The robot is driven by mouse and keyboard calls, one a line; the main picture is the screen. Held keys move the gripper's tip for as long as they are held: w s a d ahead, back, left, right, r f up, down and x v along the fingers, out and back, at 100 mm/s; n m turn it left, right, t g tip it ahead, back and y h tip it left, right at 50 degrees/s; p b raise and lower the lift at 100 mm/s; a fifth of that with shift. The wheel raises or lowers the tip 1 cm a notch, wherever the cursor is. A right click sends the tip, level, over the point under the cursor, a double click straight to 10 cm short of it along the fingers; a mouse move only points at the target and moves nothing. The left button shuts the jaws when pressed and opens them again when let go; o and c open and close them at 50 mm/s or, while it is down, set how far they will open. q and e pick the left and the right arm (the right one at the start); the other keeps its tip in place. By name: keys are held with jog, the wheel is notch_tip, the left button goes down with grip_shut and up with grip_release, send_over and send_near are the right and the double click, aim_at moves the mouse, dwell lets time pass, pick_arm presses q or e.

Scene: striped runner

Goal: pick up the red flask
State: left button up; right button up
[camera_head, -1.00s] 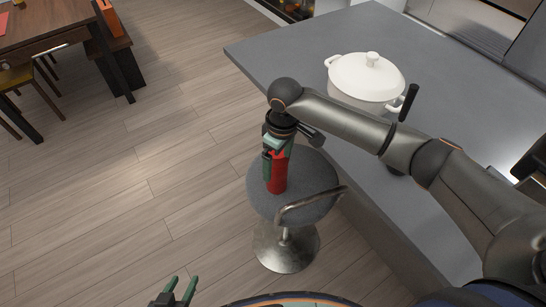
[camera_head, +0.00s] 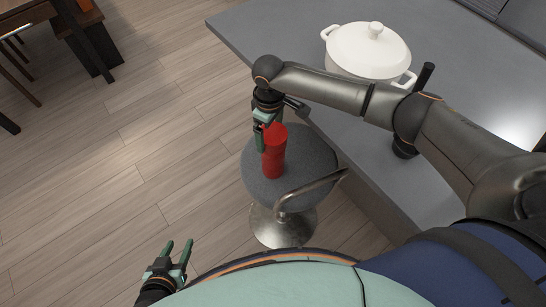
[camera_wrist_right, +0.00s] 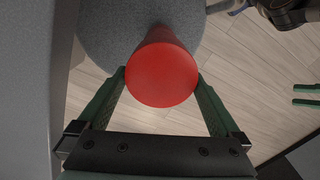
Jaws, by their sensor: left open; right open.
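The red flask (camera_head: 273,158) stands upright on the grey seat of a stool in the head view. In the right wrist view the flask's round top (camera_wrist_right: 161,75) lies between the two green fingers. My right gripper (camera_head: 262,136) is open at the flask's upper part, with a finger on its left side in the head view. The wrist view shows the fingertips (camera_wrist_right: 160,80) on either side of the flask; I cannot tell whether they touch it. My left gripper (camera_head: 177,252) is open and empty at the lower left, above the floor.
The stool (camera_head: 310,160) has a metal backrest bar (camera_head: 310,190) at its front right. Wooden floor lies open to the left.

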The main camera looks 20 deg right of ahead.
aim_at(273, 156)
jog(key=shift+s+d+f+b, duration=0.15)
jog(key=shift+f+b, duration=0.5)
jog(key=f+b, duration=0.2)
jog(key=b, duration=0.1)
jog(key=f+b, duration=0.1)
jog(key=f, duration=0.1)
jog(key=shift+s+d+b, duration=0.2)
jog(key=shift+s+b, duration=0.05)
jog(key=shift+b, duration=0.15)
jog(key=shift+r, duration=0.15)
grip_shut()
